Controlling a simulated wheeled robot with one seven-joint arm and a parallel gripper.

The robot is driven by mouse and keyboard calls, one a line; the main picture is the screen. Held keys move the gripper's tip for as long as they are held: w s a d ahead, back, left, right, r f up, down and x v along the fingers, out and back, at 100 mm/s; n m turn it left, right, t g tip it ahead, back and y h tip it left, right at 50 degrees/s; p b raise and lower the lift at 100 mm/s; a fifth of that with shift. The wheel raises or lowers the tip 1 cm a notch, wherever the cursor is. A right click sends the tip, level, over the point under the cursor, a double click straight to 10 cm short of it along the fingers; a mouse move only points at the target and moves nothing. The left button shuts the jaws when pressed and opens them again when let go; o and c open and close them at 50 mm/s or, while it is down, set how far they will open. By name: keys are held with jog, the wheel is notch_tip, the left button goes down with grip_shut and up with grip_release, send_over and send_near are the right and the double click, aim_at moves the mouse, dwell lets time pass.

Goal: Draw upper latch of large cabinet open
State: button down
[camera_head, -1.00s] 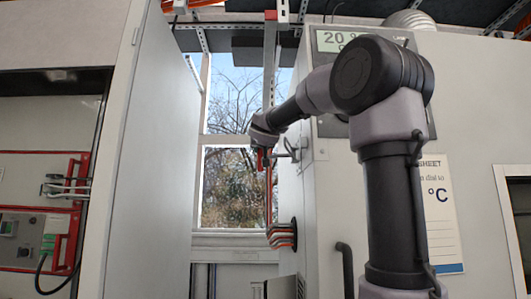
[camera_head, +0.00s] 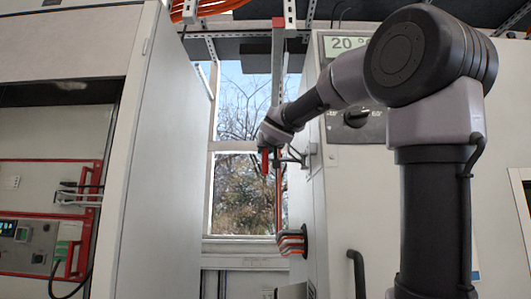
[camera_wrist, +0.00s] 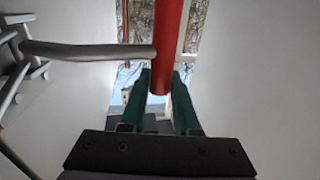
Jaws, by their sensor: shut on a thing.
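The large cabinet (camera_head: 345,220) stands on the right in the head view. Its upper latch (camera_head: 300,155) is a bent grey metal arm on the cabinet's edge, ending in a red grip (camera_head: 265,162). In the wrist view the red grip (camera_wrist: 168,45) runs down between the green fingers, and the grey latch arm (camera_wrist: 90,50) joins it from the left. My gripper (camera_wrist: 160,80) is shut on the red grip near its lower end. In the head view my wrist largely hides the fingers.
A lower black handle (camera_head: 356,270) is below. Another tall cabinet (camera_head: 160,150) stands left, with a window (camera_head: 245,190) in the gap between.

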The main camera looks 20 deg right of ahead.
jog(key=shift+s+a, duration=0.1)
dwell(0.3)
jog(key=c, duration=0.7)
grip_release()
jog(key=shift+o, duration=0.2)
jog(key=shift+s, duration=0.1)
jog(key=s+a, duration=0.1)
jog(key=s, duration=0.9)
jog(key=shift+s+a, duration=0.3)
jog(key=shift+a, duration=0.05)
